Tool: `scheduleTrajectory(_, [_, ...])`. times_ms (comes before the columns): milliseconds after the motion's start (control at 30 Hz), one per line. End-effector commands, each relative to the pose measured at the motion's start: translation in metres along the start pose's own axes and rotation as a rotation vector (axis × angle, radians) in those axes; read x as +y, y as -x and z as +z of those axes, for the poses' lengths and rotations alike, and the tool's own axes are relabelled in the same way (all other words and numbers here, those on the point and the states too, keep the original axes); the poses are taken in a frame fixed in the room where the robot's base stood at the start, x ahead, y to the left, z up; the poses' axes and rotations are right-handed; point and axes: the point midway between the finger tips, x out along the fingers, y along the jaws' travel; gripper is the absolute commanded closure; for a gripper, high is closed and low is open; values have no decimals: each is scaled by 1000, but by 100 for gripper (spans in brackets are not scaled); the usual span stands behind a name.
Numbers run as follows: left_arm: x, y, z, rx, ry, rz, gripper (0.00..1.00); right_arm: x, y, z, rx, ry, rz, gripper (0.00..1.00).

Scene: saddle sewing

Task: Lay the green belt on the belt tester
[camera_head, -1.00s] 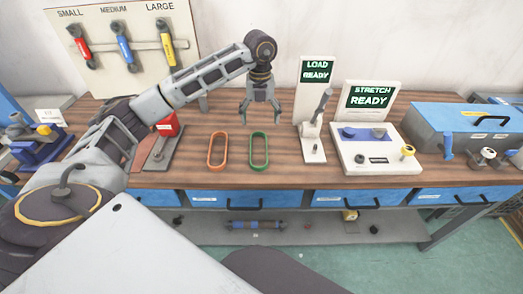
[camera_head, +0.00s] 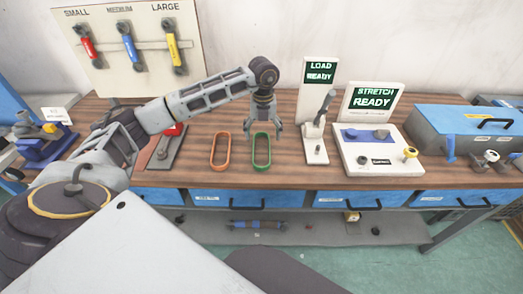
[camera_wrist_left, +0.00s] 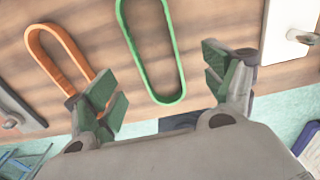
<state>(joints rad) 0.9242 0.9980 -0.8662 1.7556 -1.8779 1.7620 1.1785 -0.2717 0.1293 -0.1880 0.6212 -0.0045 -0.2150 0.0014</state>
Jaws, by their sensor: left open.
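The green belt (camera_head: 268,156) is an elongated loop standing on edge on the wooden bench, and it also shows in the left wrist view (camera_wrist_left: 165,101). My left gripper (camera_head: 263,136) is open and empty just above the belt's far part. In the left wrist view its fingers (camera_wrist_left: 162,80) are spread to either side of the belt's near end, apart from it. The belt tester (camera_head: 376,150), a white base with blue blocks and a "STRETCH READY" sign (camera_head: 373,101), stands to the right with no belt on it. My right gripper is out of view.
An orange belt (camera_head: 213,155) lies just left of the green one, close to my left finger. A lever device (camera_head: 316,150) with a "LOAD READY" sign stands between the green belt and the tester. A blue-grey toolbox (camera_head: 450,130) is at the right.

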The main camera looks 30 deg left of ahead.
Motion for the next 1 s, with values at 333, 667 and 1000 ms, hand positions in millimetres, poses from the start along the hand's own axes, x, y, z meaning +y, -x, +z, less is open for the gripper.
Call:
scheduleTrajectory(333, [0, -17, 0, 0, 0, -2, 16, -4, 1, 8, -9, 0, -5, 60])
scheduleTrajectory(667, [1, -20, 0, 0, 0, -1, 16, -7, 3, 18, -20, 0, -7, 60])
scheduleTrajectory(1000, [5, -53, 1, 2, 0, 1, 16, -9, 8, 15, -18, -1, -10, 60])
